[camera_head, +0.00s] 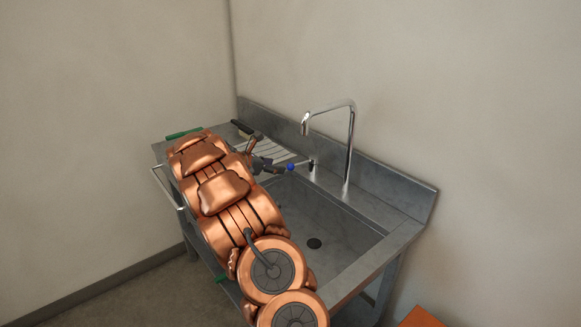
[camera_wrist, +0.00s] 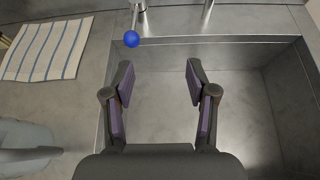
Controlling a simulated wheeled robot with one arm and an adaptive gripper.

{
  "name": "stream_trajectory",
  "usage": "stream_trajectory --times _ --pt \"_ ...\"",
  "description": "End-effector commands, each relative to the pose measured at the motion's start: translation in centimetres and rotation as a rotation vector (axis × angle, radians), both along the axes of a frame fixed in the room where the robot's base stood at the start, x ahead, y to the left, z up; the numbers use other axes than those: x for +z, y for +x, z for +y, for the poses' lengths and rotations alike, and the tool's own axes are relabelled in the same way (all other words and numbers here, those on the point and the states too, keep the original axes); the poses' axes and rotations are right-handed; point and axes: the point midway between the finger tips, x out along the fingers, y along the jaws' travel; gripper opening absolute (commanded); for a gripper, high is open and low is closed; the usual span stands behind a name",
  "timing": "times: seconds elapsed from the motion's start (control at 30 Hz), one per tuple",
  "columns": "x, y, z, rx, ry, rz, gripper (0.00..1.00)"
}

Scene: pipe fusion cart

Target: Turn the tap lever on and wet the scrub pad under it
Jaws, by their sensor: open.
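The tap lever is a thin rod with a blue ball knob (camera_head: 290,167), beside the tall chrome tap (camera_head: 350,145) at the sink's back edge. In the wrist view the blue knob (camera_wrist: 131,39) is beyond my left fingertip, apart from it. My gripper (camera_wrist: 158,76) is open and empty over the sink basin (camera_wrist: 240,105); in the head view it (camera_head: 272,169) is close to the knob. I cannot surely identify the scrub pad; a flat green item (camera_head: 184,132) lies at the counter's far left corner. No water shows at the spout (camera_head: 305,127).
A blue-striped white cloth (camera_wrist: 48,48) lies left of the sink. A dark-handled item (camera_head: 244,128) is near the back wall. A grey rounded object (camera_wrist: 25,148) is at the wrist view's lower left. Another green item (camera_head: 221,278) shows lower down. My arm hides much of the counter.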

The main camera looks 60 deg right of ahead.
Motion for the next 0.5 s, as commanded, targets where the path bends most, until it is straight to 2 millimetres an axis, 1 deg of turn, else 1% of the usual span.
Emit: stream_trajectory --times 0.03,0.1,0.2,0.3,0.4,0.5 --pt "-1.2 0.6 -1.3 0.028 -0.003 0.043 0.57" --pt "-1.9 1.4 -2.7 0.068 -0.015 0.093 0.57" --pt "-3.3 2.2 -4.4 0.115 -0.022 0.158 0.57" --pt "-4.1 2.9 -5.5 0.150 -0.030 0.200 0.57" --pt "-4.7 3.3 -6.1 0.171 -0.033 0.225 0.57" --pt "-4.9 3.4 -6.5 0.180 -0.035 0.238 0.57"
